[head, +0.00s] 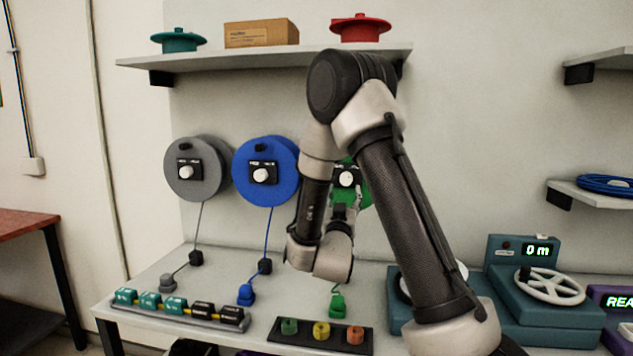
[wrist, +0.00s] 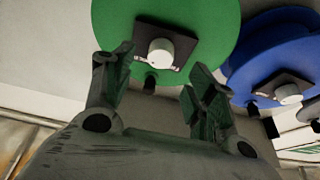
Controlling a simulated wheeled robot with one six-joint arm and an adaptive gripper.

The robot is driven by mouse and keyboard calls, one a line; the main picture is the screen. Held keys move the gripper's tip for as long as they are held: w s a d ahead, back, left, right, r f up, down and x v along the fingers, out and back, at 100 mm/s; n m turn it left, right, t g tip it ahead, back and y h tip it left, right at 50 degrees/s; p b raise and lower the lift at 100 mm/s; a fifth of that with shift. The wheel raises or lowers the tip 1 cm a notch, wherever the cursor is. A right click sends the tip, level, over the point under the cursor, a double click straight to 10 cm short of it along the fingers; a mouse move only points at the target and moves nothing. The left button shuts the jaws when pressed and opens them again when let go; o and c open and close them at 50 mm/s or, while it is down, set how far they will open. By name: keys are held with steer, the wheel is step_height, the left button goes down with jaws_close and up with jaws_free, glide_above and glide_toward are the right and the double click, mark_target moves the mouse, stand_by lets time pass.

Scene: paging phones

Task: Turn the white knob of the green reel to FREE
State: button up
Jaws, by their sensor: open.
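The green reel (head: 364,192) hangs on the wall to the right of the blue reel, partly hidden behind my arm in the head view. Its white knob (head: 346,178) sits on a dark plate at the reel's face. In the wrist view the green reel (wrist: 205,22) fills the top middle, with the white knob (wrist: 160,52) on its dark plate. My gripper (wrist: 165,70) is open and empty, its two fingers apart below and to either side of the knob. In the head view my gripper (head: 345,210) is just below the knob. The plate lettering is unreadable.
The blue reel (head: 283,180) and grey reel (head: 187,187) hang to the left, with similar white knobs. A shelf (head: 210,58) is above. The bench below holds a connector strip (head: 180,312), a dark tray of coloured pieces (head: 290,343) and a teal machine (head: 540,310).

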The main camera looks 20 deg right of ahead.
mark_target(346, 180)
steer(key=x, duration=0.7)
steer(key=shift+w+d+r, duration=0.1)
steer(key=shift+w+r, duration=0.1)
steer(key=shift+w, duration=0.05)
steer(key=c, duration=1)
